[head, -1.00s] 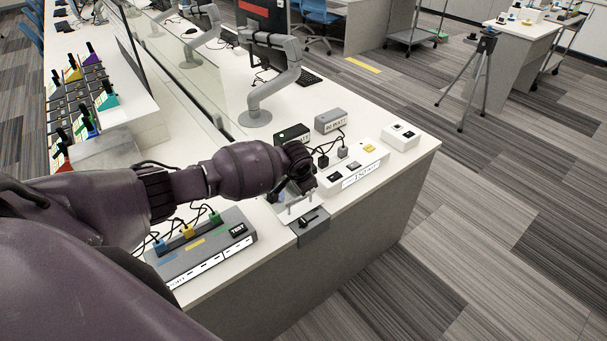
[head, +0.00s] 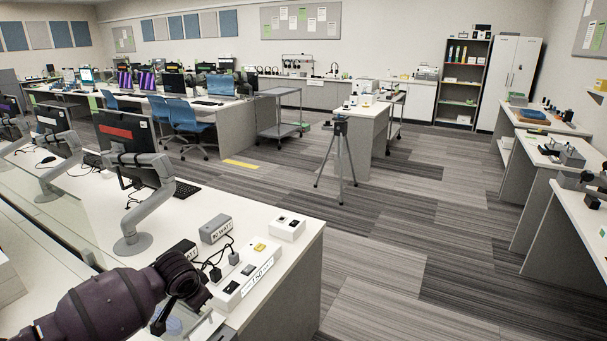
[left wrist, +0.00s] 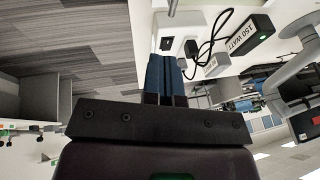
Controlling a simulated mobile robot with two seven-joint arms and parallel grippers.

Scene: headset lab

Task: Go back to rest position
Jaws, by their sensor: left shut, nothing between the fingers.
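My left arm comes in at the lower left of the head view, and its dark purple wrist (head: 105,305) hangs over the white bench (head: 290,262). In the left wrist view my left gripper (left wrist: 166,72) has its two blue fingers together, with nothing between them. In the head view the hand is beside the near left end of a white power strip (head: 247,274); its fingertips are hard to make out there. My right gripper is in neither view.
A grey monitor arm (head: 150,208) rises behind. A tripod (head: 340,160) stands on the floor beyond the bench; open floor lies to the right.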

